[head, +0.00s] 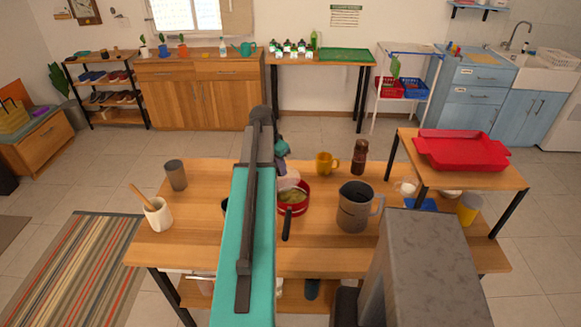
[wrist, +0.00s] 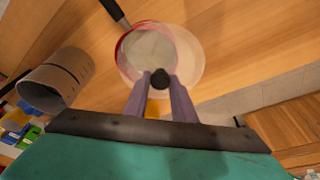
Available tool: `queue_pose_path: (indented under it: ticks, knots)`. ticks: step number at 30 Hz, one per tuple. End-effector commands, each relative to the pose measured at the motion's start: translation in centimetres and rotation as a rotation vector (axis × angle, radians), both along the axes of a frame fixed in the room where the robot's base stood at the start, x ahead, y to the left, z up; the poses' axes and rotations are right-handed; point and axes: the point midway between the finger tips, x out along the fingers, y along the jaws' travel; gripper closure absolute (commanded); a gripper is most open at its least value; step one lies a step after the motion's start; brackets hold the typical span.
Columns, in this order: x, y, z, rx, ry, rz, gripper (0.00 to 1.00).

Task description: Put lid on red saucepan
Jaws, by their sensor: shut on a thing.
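The red saucepan (head: 302,206) sits on the wooden table, its black handle pointing toward me; it also shows in the wrist view (wrist: 122,52). My gripper (wrist: 160,80) is shut on the dark knob of a clear round lid (wrist: 192,57). The lid overlaps most of the saucepan's opening but is off to the right of it in the wrist view. I cannot tell whether it touches the rim. In the head view my gripper (head: 283,170) is just behind the saucepan, partly hidden by my arm.
A grey jug (head: 353,210) stands right of the saucepan. A yellow mug (head: 325,164) and dark brown bottle (head: 360,158) stand behind. A grey cup (head: 175,176) and white utensil pot (head: 158,216) are at the left. A red tray (head: 460,152) sits on a raised shelf at right.

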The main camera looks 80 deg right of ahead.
Motion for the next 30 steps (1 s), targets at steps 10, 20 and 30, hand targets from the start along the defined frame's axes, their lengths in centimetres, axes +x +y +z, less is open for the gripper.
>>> queue_pose_path:
  ticks: [10,20,30]
  knots:
    - [-4.3,-0.8,-0.5,-0.005,0.001,-0.091,1.0]
    - [-4.3,-0.8,-0.6,-0.004,0.001,-0.089,1.0]
    - [-4.2,-0.8,-1.9,-0.003,0.001,-0.088,1.0]
